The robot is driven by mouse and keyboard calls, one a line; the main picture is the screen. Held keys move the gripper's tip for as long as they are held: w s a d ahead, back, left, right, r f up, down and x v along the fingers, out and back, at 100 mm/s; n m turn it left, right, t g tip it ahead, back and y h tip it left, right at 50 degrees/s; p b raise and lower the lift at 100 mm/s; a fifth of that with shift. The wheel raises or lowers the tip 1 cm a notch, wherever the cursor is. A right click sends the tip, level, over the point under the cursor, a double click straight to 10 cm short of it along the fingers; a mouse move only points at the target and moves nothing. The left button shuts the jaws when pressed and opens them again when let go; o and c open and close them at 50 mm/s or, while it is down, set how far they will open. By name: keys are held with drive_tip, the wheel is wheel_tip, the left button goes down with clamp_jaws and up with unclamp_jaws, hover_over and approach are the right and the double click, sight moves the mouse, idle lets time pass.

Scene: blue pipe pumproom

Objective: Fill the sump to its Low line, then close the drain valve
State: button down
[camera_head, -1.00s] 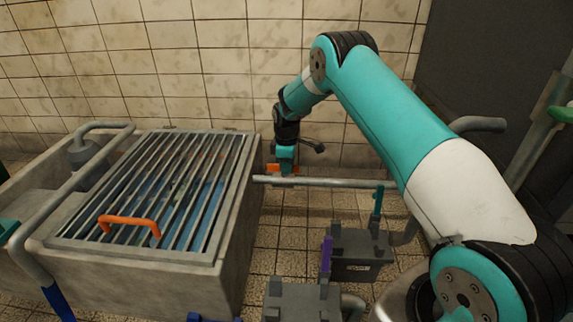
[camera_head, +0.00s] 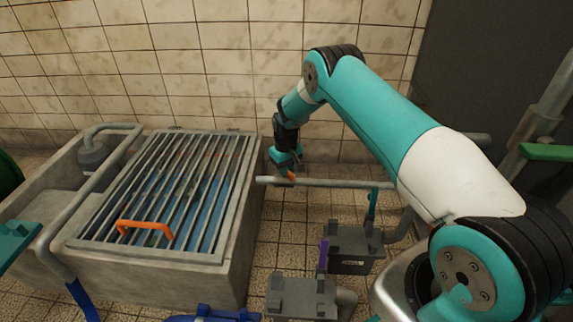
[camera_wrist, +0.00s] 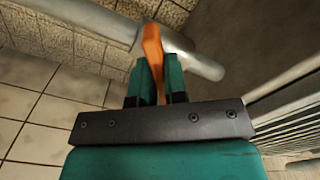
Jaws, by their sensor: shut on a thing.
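The sump is a concrete basin (camera_head: 242,250) on the left, covered by a metal grate (camera_head: 222,248) with an orange handle (camera_head: 145,227). Blue water shows between the bars; I cannot make out a Low line. A grey pipe (camera_head: 335,183) runs right from the sump's side wall. My gripper (camera_head: 290,173) is at this pipe near the wall. In the wrist view my gripper (camera_wrist: 156,82) is shut on an orange lever (camera_wrist: 152,45), with the grey pipe (camera_wrist: 195,62) right behind it. The lever also shows small in the head view (camera_head: 291,176). Its valve body is mostly hidden.
Grey pump-like boxes (camera_head: 352,245) stand on the floor right of the sump, with a purple lever (camera_head: 323,255) and a teal lever (camera_head: 373,205). A bent pipe (camera_head: 60,205) crosses the sump's left side. A green lever (camera_head: 548,152) is at far right.

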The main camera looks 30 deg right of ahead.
drive_tip(key=m, duration=0.2)
drive_tip(key=m+p, duration=0.1)
drive_tip(key=m, duration=0.1)
drive_tip(key=shift+a, duration=0.3)
drive_tip(key=shift+a+m+p, duration=0.15)
drive_tip(key=shift+m+p, duration=0.25)
drive_tip(key=shift+m, duration=1.4)
drive_tip(key=c, duration=1.2)
unclamp_jaws()
drive_tip(key=shift+o, duration=0.2)
wheel_tip(320, 180, up, 17)
drive_tip(key=p, duration=0.6)
drive_tip(key=shift+r, duration=0.15)
